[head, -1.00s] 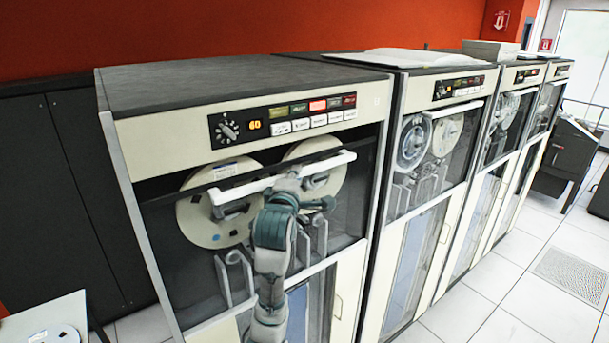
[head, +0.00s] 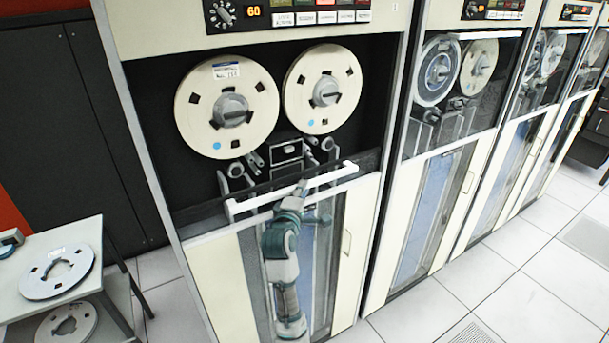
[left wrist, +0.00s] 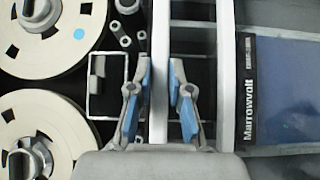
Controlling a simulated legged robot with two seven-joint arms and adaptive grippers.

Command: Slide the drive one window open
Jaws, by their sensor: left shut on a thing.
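Drive one (head: 152,30) is the nearest cream tape cabinet in the head view. Its window's white handle bar (head: 250,203) lies low, just above the cream lower doors. The two tape reels, left (head: 205,120) and right (head: 300,95), are uncovered above it. My left gripper (head: 297,188) is shut on the bar near its middle. In the left wrist view the bar (left wrist: 160,45) runs between the blue pads of the left gripper (left wrist: 160,98). The glass itself is hard to make out. My right gripper is not in view.
More tape drives (head: 419,20) stand in a row to the right, their windows up. A grey table (head: 30,300) with loose reels (head: 57,272) stands at the lower left. The tiled floor (head: 520,270) at front right is clear.

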